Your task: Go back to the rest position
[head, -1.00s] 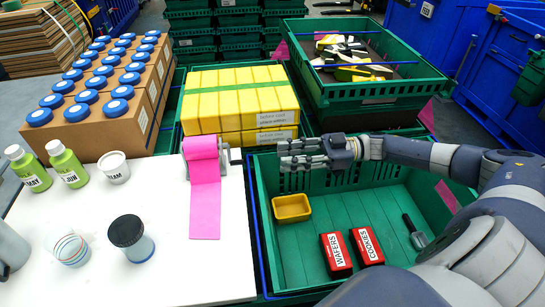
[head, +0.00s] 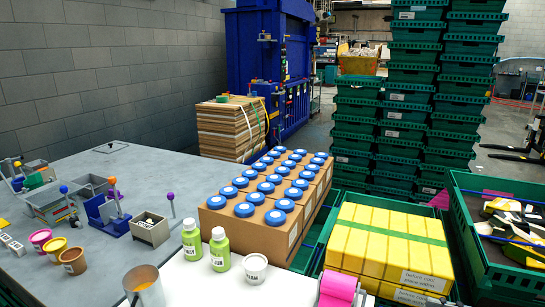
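Neither of my grippers shows in the head view now, and no arm link shows either. The white table (head: 205,285) is at the bottom centre, with two green bottles (head: 220,250) and a white cup (head: 255,268) on it. A metal cup (head: 143,287) stands at its left. The pink roll (head: 338,290) is cut off by the bottom edge. The green crate with the red boxes is out of view.
A cardboard box of blue-capped jars (head: 245,232) and yellow packs (head: 385,250) stand behind the white table. A grey table (head: 130,165) with small devices is at the left. Stacked green crates (head: 405,110) and a blue machine (head: 255,60) stand behind. A filled crate (head: 480,270) is at right.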

